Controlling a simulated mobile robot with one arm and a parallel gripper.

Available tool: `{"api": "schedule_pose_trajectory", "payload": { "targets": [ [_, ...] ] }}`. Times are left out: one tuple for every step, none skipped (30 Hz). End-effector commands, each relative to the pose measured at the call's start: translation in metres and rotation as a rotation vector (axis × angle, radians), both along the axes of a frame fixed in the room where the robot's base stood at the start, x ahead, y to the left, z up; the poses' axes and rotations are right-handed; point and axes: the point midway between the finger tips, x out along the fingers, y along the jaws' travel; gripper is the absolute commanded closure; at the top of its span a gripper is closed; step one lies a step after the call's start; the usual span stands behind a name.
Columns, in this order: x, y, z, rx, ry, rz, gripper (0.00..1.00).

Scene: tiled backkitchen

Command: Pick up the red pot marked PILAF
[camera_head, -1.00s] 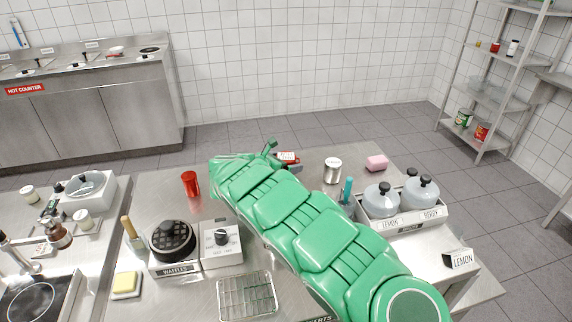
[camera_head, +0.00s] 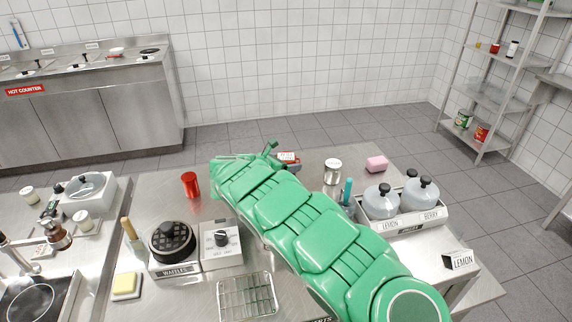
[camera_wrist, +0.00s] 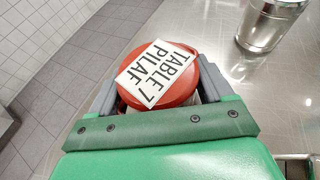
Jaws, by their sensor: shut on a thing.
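The red pot (camera_wrist: 182,92) fills the middle of the wrist view. A white card on its top reads TABLE 7 PILAF. My gripper (camera_wrist: 155,95) is shut on the pot, with one grey finger on each side of it. In the head view the pot (camera_head: 291,163) shows only in part, past the far end of my green arm, with its white card on top. My arm hides the rest of it and most of the gripper. I cannot tell whether the pot rests on the steel counter or is just above it.
A metal canister (camera_head: 332,171) stands right of the pot, near a pink block (camera_head: 377,163) and a teal bottle (camera_head: 347,190). A red cup (camera_head: 190,184) and a waffle iron (camera_head: 172,241) are on the left. A holder (camera_head: 405,222) with lidded jars stands at right.

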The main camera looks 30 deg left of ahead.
Motion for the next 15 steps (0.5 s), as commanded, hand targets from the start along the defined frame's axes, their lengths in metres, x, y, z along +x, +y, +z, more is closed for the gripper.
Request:
{"api": "schedule_pose_trajectory", "payload": {
  "targets": [
    [0.000,0.000,0.005,0.002,-0.002,0.000,0.62],
    [0.000,0.000,0.008,0.002,-0.002,0.000,0.62],
    [0.000,0.000,0.013,0.003,-0.003,0.000,0.62],
    [0.000,0.000,0.017,0.002,-0.002,0.000,0.62],
    [0.000,0.000,0.021,0.003,-0.003,0.000,0.62],
    [0.000,0.000,0.029,0.003,-0.003,0.000,0.62],
    [-0.001,-0.001,0.031,0.001,-0.002,0.001,0.62],
    [-0.002,-0.002,0.033,0.000,-0.003,0.001,0.62],
    [-0.004,-0.004,0.035,0.000,-0.002,0.000,0.62],
    [-0.006,-0.005,0.038,-0.001,-0.003,0.000,0.62],
    [-0.007,-0.007,0.041,-0.001,-0.003,0.000,0.62],
    [-0.009,-0.009,0.045,-0.002,-0.005,0.000,0.62],
    [-0.011,-0.010,0.047,-0.002,-0.005,-0.001,0.62],
    [-0.013,-0.012,0.049,-0.001,-0.004,-0.001,0.62],
    [-0.015,-0.013,0.052,-0.001,-0.004,-0.001,0.62]
  ]
}}
